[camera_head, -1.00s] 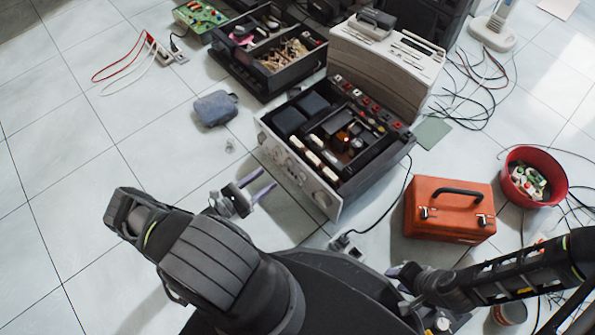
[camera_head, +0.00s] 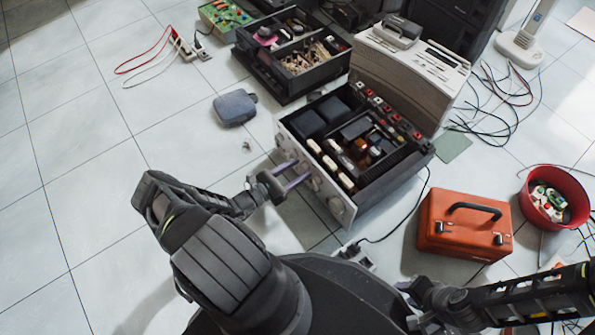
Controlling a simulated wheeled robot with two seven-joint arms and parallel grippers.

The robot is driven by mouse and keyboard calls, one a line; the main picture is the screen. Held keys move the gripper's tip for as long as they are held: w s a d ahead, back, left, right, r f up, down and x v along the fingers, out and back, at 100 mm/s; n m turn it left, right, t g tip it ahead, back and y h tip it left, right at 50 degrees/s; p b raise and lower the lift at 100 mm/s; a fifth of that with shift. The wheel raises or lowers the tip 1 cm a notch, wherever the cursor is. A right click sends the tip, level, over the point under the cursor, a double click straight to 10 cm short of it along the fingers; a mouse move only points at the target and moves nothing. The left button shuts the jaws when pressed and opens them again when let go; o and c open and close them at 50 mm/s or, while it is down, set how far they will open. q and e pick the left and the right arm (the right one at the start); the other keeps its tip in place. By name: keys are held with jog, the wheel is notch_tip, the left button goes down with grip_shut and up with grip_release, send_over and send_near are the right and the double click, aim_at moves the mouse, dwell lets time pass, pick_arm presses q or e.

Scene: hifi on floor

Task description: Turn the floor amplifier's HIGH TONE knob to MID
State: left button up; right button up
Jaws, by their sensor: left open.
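The floor amplifier (camera_head: 408,166) stands on the tiles with its top open, parts showing inside. Its silver front panel (camera_head: 326,192) faces the lower left and carries several round knobs, including a large one (camera_head: 337,205) at the lower right end. The labels are too small to read, so I cannot tell which knob is HIGH TONE or where it points. My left gripper (camera_head: 301,170) is open, its two purple fingers at the middle of the panel, partly covering small knobs there. I cannot tell whether they touch. My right gripper (camera_head: 405,288) is low, mostly hidden by its own arm.
An orange toolbox (camera_head: 464,238) and a red bowl of parts (camera_head: 563,215) stand to the right. A black cable runs beside the amplifier to a socket block (camera_head: 355,255). A grey pouch (camera_head: 235,107) and a parts crate (camera_head: 287,84) lie behind.

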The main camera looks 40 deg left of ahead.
pick_arm(q)
grip_shut()
dwell(0.6)
